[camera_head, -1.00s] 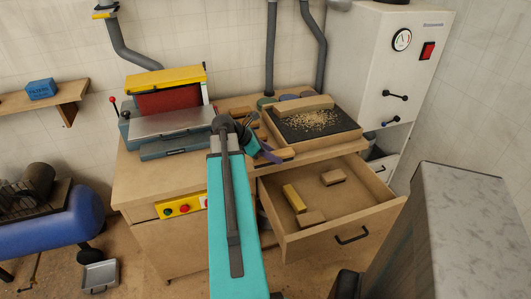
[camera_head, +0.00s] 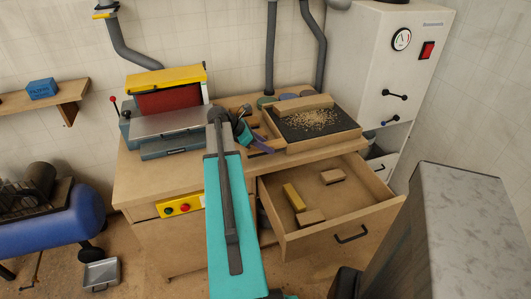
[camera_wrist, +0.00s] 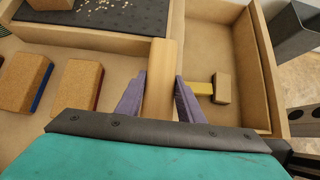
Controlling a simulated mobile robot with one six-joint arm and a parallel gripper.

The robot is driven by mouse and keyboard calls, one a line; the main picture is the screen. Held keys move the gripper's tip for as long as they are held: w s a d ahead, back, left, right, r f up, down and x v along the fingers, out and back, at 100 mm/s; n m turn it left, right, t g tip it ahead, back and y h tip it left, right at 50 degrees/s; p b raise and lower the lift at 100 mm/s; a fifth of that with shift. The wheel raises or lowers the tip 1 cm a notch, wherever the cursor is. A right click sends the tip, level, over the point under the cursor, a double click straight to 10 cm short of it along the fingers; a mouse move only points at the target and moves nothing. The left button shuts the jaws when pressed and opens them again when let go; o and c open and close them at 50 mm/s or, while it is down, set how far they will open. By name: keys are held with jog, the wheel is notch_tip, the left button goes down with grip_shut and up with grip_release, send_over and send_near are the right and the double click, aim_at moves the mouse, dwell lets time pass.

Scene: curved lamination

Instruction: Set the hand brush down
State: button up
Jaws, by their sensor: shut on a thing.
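My gripper (camera_wrist: 161,88) is shut on the hand brush (camera_wrist: 163,66) in the wrist view. The brush shows as a pale wooden bar between my two purple fingers, and I see no bristles. It appears over the bench, beside the open drawer (camera_wrist: 252,60). I cannot tell whether it touches the surface below. In the head view my gripper (camera_head: 260,146) is over the bench top (camera_head: 145,180), in front of the tray's left corner. The brush is too small and hidden there to make out clearly.
A tray (camera_head: 325,144) with a black pad and wood chips stands at the bench's back right. Cork blocks (camera_wrist: 26,80) lie left of my gripper. The open drawer holds a yellow block (camera_head: 294,198) and brown blocks. A sanding machine (camera_head: 170,115) stands at left.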

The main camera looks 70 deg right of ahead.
jog(key=shift+f+p, duration=0.35)
jog(key=shift+f, duration=1.4)
jog(key=shift+f, duration=0.1)
jog(key=o, duration=1.1)
jog(key=b+v, duration=0.1)
jog(key=v, duration=1.1)
jog(key=shift+a, duration=0.1)
